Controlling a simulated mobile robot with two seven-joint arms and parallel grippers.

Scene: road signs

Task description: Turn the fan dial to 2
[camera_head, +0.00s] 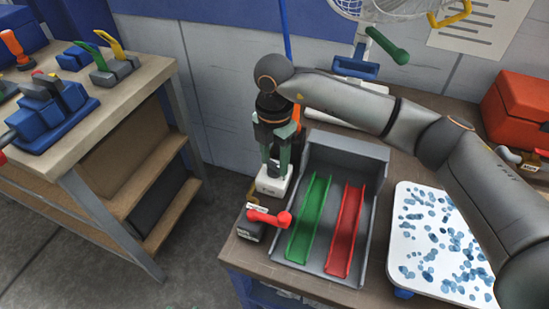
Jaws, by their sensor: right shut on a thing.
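My right gripper (273,168) comes in from the right and points down at a small white box (271,188) at the table's left edge. Its fingers are shut at the top of this box, on what appears to be the fan dial. The dial is hidden by the fingers, so its number cannot be read. The fan (385,8) stands at the back, with its white cage cut off by the top edge of the view. My left gripper is not in view.
A grey tray (372,168) with a green chute and a red chute stands right of the gripper. A red-handled lever box (250,229) is just in front. A white speckled board (405,262) and a red toolbox (515,108) are at right. A workbench (75,150) stands left across a gap.

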